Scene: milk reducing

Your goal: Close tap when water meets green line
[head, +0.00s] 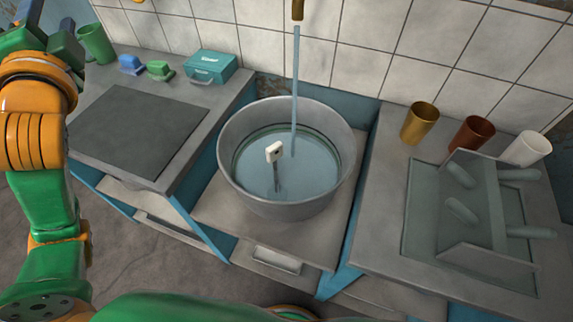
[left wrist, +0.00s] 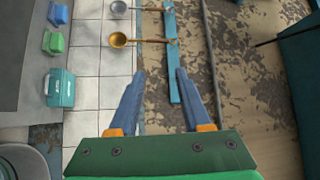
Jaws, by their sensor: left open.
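The tap's brown spout (head: 297,10) shows at the top of the head view; its handle is out of view. A water stream (head: 295,75) falls from it into a large grey metal pot (head: 240,185). Water (head: 315,178) stands in the pot. A dark green line (head: 262,133) rings the inner wall, close to the water surface; the exact gap is hard to tell. A white-topped stick (head: 274,152) stands in the water. My left gripper (left wrist: 158,72) is open and empty, up near the tiled wall, at upper left in the head view (head: 55,40). My right gripper is out of view.
A teal box (head: 210,66), a green mug (head: 97,43) and small blue and green items stand on the left counter. Cups (head: 419,123) and a rack (head: 480,210) stand on the right. Ladles (left wrist: 118,40) hang by a blue rail (left wrist: 171,60) near my left gripper.

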